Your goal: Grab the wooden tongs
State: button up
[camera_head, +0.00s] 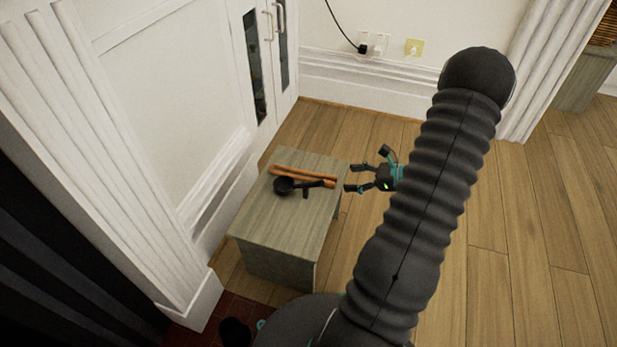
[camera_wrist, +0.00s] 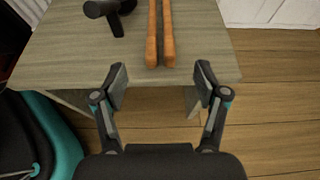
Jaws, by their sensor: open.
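The wooden tongs (camera_head: 304,175) are two orange-brown arms lying on a small grey-wood table (camera_head: 275,226), near its far edge. In the wrist view the tongs (camera_wrist: 152,40) point toward me, with their near ends close to the table edge. My gripper (camera_head: 355,177) is open and empty, just right of the table and the tongs' right end. In the wrist view its fingertips (camera_wrist: 161,80) stand apart either side of the tongs' line, with the tongs' ends beyond them and no contact visible.
A black ladle-like utensil (camera_head: 284,186) lies beside the tongs, its handle close to them; part of it shows in the wrist view (camera_wrist: 108,10). A white cabinet (camera_head: 165,95) stands left of the table. Wooden floor (camera_head: 490,225) is clear to the right.

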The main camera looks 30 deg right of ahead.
aim_at(329, 179)
jog(key=x, duration=0.8)
jog(key=shift+f, duration=0.2)
jog(key=c, duration=1.3)
